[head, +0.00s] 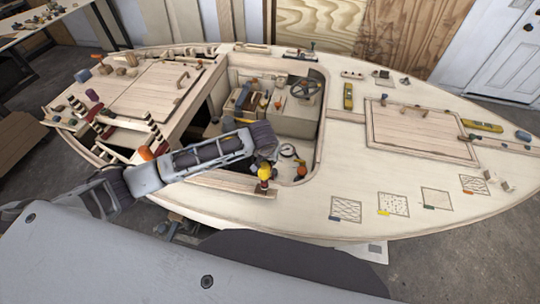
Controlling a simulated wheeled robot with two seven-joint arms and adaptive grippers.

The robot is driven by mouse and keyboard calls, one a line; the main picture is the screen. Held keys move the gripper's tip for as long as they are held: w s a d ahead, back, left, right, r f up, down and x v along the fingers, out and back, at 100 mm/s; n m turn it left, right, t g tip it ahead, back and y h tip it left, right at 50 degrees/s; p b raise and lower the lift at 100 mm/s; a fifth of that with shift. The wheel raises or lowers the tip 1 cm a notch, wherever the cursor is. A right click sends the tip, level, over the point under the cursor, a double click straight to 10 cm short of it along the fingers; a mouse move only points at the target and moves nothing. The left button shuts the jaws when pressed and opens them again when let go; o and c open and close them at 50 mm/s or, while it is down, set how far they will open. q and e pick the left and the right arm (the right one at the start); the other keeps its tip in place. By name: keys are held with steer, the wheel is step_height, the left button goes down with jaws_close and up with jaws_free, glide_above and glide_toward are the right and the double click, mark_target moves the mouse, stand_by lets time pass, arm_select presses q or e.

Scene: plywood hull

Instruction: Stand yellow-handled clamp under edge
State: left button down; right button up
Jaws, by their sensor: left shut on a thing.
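The plywood hull (300,215) spans the view, with an open cockpit in its middle. My left arm comes in from the left across the near deck. Its gripper (267,157) is shut at the cockpit's near edge. A yellow-handled clamp (265,173) shows right below the fingers, and my left gripper appears shut on it. Its yellow part stands over the near edge strip (235,184). The rest of the clamp is small and partly hidden by the gripper, so I cannot tell whether it touches the edge. My right gripper is not in view.
An orange-handled tool (300,171) is right of the clamp.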

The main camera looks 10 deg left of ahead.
arm_select(q)
steer(key=shift+s, duration=0.2)
stand_by(0.6)
steer(key=c, duration=1.3)
jaws_free()
steer(key=shift+o, duration=0.2)
steer(key=v, duration=1.2)
steer(key=shift+s, duration=0.1)
